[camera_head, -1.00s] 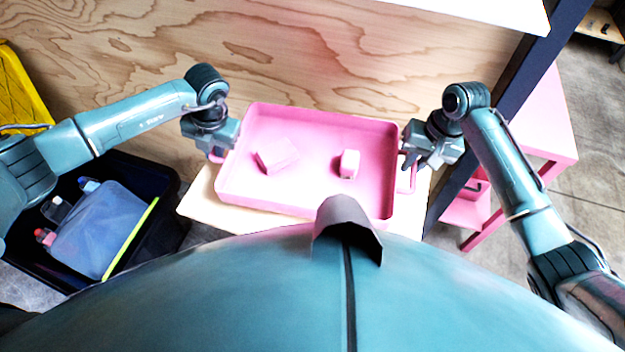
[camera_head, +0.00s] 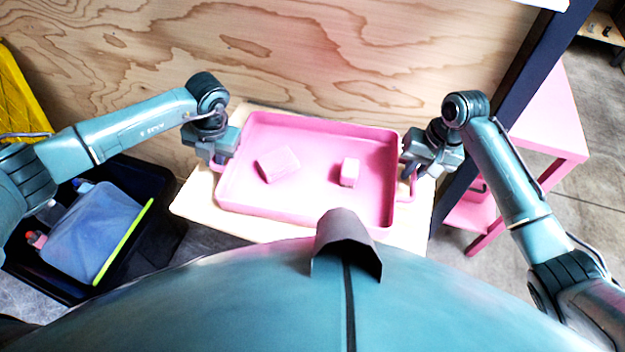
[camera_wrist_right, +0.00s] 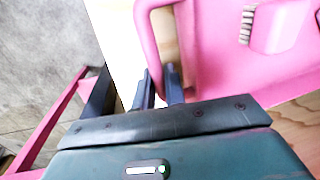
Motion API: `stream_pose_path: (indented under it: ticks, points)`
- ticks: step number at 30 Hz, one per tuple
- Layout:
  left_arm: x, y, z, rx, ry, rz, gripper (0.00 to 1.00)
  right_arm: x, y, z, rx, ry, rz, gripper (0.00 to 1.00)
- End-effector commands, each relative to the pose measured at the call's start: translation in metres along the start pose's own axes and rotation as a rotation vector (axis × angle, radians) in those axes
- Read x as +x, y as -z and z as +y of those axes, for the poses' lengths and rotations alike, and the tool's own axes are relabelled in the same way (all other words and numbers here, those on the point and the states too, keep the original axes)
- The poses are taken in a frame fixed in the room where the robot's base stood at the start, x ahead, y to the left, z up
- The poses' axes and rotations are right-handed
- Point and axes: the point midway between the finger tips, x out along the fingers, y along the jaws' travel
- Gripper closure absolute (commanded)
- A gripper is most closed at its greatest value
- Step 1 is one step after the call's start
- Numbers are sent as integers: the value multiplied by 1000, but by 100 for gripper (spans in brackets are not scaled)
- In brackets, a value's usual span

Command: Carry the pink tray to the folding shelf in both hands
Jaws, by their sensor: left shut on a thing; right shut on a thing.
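The pink tray (camera_head: 310,206) is in the middle of the head view, over a pale wooden shelf board (camera_head: 200,205). My left gripper (camera_head: 218,163) is shut on the tray's left handle. My right gripper (camera_head: 408,172) is shut on the right handle; in the right wrist view its fingers (camera_wrist_right: 160,88) are at the pink handle (camera_wrist_right: 146,42). I cannot tell whether the tray touches the board.
A plywood wall (camera_head: 300,60) is behind the tray. A dark post (camera_head: 520,85) and a pink table (camera_head: 550,115) are at right. Bare floor (camera_head: 595,210) shows beyond.

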Motion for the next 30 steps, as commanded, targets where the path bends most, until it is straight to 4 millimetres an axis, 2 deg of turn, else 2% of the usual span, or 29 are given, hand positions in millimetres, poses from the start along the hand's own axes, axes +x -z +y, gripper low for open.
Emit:
stream_pose_path:
  ticks: [1,2,10,17,20,23,30]
  points:
    - [7,0,-1,-1,-1,-1,100,6,0,2,0,0,1,100]
    - [6,0,-1,-1,-1,0,87,6,0,2,0,-1,1,87]
    - [3,0,0,0,-1,0,66,3,0,1,0,-1,0,66]
    - [2,0,0,0,0,0,66,3,0,1,0,0,0,66]
    - [-4,-1,-1,0,1,-2,66,3,0,1,0,0,0,66]
    - [-18,-1,0,-1,2,-3,66,3,0,1,0,0,0,66]
    - [-71,-1,0,0,0,-5,66,3,0,1,0,0,0,66]
